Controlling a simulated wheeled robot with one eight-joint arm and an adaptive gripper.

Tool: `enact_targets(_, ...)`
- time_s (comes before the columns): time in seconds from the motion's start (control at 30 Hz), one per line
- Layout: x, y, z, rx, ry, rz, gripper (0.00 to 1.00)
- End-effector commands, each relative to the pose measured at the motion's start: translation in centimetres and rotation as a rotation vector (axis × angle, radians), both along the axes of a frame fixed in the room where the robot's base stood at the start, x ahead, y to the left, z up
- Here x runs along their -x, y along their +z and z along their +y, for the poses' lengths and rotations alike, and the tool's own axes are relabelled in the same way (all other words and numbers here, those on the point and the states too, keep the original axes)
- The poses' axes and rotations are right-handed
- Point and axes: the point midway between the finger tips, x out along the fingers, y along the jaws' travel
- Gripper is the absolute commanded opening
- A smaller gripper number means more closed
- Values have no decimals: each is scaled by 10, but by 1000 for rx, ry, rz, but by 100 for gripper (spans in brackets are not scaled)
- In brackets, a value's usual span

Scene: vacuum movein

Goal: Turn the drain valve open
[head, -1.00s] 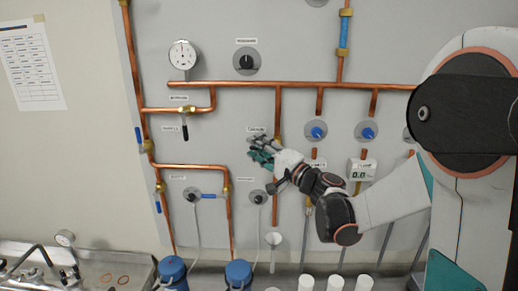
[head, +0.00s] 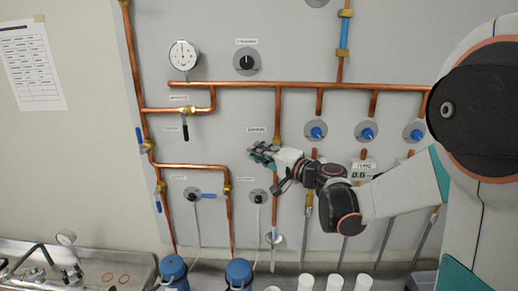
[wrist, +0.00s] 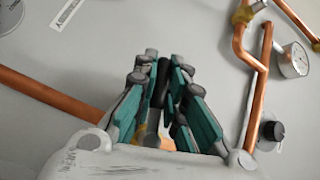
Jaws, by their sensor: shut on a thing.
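My gripper (head: 263,153) is at the vertical copper pipe in the middle of the grey panel, just below a small label (head: 257,129) too blurred to read. In the wrist view, the teal-padded fingers of my gripper (wrist: 165,85) are shut around a dark valve handle (wrist: 162,80). The handle lies lengthwise between the fingers. Part of the brass valve body (wrist: 165,144) shows at the base of the fingers. In the head view, my fingers hide the handle.
A dial gauge (head: 183,55) and a black knob (head: 247,62) are on the upper panel. Blue knobs (head: 316,132) are to the right. A black-handled valve (head: 185,125) is at left. Blue-lidded containers (head: 239,273) and white cylinders (head: 306,283) stand below. A sink (head: 110,272) is at lower left.

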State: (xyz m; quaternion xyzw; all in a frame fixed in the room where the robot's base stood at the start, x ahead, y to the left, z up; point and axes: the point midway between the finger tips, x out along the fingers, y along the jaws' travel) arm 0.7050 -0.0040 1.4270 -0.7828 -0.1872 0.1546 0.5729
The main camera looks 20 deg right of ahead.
Motion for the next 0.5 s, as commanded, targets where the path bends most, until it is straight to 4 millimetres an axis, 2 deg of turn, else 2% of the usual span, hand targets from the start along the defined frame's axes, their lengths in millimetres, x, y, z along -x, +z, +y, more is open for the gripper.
enact_targets(0.5, 4, -20, -10, 456, 1, 148, 0)
